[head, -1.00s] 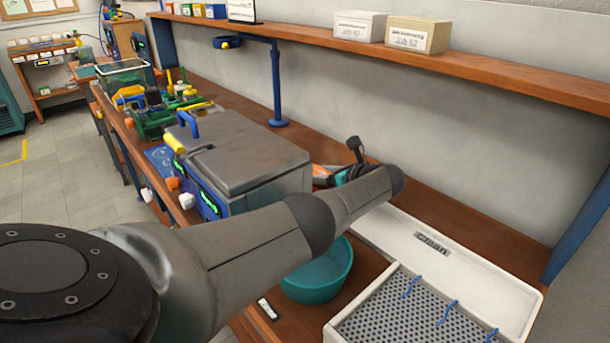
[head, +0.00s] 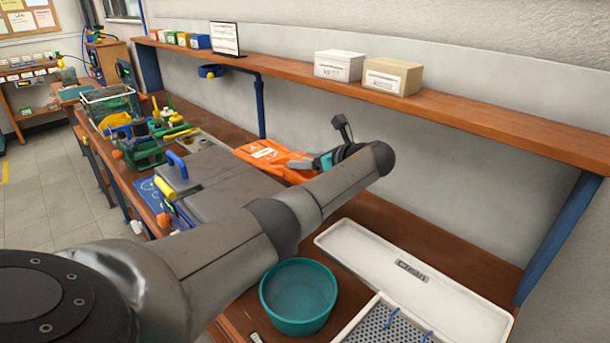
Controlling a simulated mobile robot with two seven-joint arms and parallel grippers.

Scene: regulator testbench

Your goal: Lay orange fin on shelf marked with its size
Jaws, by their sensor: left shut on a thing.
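The orange fin (head: 265,154) is held up above the back of the bench, behind the grey box. It is a flat orange piece with a small white label. My left gripper (head: 312,164) is shut on the fin's right end; its fingertips are small and partly hidden by the fin and my arm. The long wooden shelf (head: 470,115) runs along the wall above the bench. I cannot make out any size marking on it. My right gripper is not in view.
A white box (head: 338,66) and a tan box (head: 392,77) stand on the shelf, with small coloured bins (head: 183,39) and a sign (head: 225,38) further left. Below are a grey lidded box (head: 225,190), a teal bowl (head: 299,297) and a white tray (head: 465,308). A blue post (head: 260,105) supports the shelf.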

